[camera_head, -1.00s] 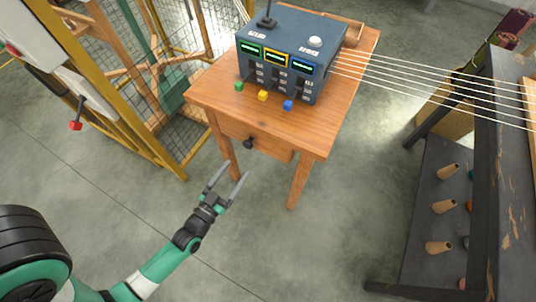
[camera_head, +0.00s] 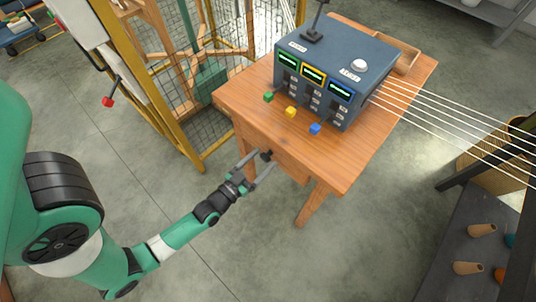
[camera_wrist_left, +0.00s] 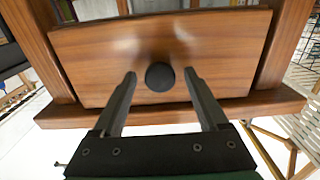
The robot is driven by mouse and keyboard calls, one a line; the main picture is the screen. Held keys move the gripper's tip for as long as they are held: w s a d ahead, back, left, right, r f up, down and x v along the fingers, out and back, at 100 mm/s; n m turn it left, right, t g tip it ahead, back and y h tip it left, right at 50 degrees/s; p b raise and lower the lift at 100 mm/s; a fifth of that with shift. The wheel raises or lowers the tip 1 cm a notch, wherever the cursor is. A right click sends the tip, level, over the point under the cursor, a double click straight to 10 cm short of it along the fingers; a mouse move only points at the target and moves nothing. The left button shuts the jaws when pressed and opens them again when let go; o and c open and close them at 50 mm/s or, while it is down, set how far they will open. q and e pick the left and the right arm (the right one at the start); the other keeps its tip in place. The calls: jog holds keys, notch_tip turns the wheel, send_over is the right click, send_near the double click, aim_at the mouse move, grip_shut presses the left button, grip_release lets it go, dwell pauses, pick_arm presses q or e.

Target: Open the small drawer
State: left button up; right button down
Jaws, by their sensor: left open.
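The small drawer is a wooden front (camera_head: 285,160) under the top of a wooden table (camera_head: 350,160), and it looks closed. It has a round black knob (camera_head: 267,155) at its middle. In the left wrist view the drawer front (camera_wrist_left: 225,50) fills the upper part, with the knob (camera_wrist_left: 159,76) at its centre. My left gripper (camera_head: 259,164) is open, its two fingertips on either side of the knob and pointing at the drawer. In the left wrist view the left gripper (camera_wrist_left: 160,78) shows gaps between each finger and the knob. My right gripper is out of view.
A blue-grey control box (camera_head: 335,65) with coloured levers stands on the table. White yarn strands (camera_head: 450,115) run right from it. A yellow-framed machine (camera_head: 150,95) stands left. A dark rack with cones (camera_head: 470,240) stands right. The floor before the drawer is clear.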

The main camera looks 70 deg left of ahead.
pick_arm(q)
jog(key=shift+w, duration=0.15)
jog(key=shift+c, duration=0.7)
grip_shut()
dwell(0.7)
